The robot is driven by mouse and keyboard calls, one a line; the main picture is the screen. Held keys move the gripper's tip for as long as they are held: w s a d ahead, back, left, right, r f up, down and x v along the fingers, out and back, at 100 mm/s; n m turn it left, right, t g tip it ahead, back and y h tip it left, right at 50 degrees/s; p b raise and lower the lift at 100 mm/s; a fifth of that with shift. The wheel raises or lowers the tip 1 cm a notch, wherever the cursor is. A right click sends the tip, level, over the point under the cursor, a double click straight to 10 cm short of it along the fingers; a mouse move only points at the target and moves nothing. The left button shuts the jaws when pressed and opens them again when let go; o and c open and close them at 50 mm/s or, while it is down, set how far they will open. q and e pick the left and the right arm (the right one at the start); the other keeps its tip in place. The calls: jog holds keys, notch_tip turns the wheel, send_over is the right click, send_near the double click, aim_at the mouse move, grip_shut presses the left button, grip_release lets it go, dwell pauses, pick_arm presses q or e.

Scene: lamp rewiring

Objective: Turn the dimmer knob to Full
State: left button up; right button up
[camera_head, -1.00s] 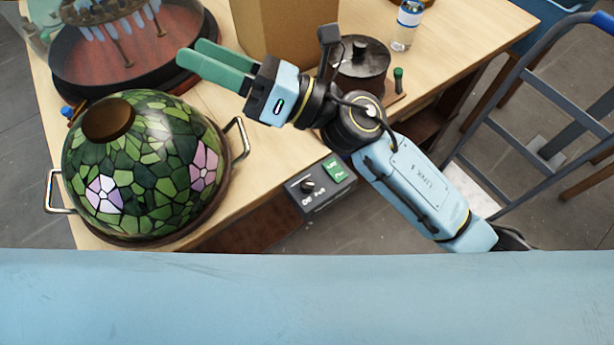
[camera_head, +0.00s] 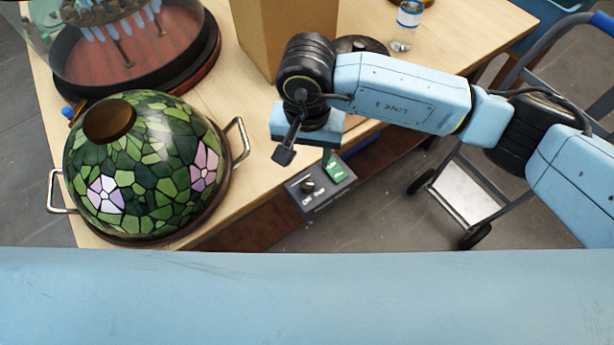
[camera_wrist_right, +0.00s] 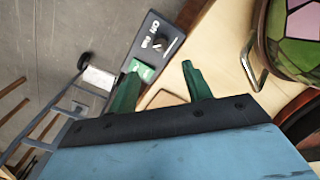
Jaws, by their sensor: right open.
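The dimmer knob (camera_head: 308,186) is a small black knob with a pale mark on the dark dimmer box (camera_head: 321,204) at the table's front edge. I cannot read clearly which setting it points to. It also shows in the right wrist view (camera_wrist_right: 166,45). My right gripper (camera_wrist_right: 158,82) is open and empty, with its two green fingers apart and the knob beyond them. In the head view its body points down above the table edge, just behind the box, and its fingers are mostly hidden. My left gripper is not in view.
A stained-glass lampshade (camera_head: 140,160) sits on a handled tray at the left. A glass-covered round stand (camera_head: 125,50), a cardboard box (camera_head: 262,35) and a bottle (camera_head: 408,14) stand behind. A trolley (camera_head: 452,190) is at the right.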

aim_at(307, 184)
notch_tip(307, 184, down, 11)
jog(key=shift+r, duration=0.1)
dwell(0.3)
jog(key=c, duration=1)
jog(key=shift+o, duration=0.2)
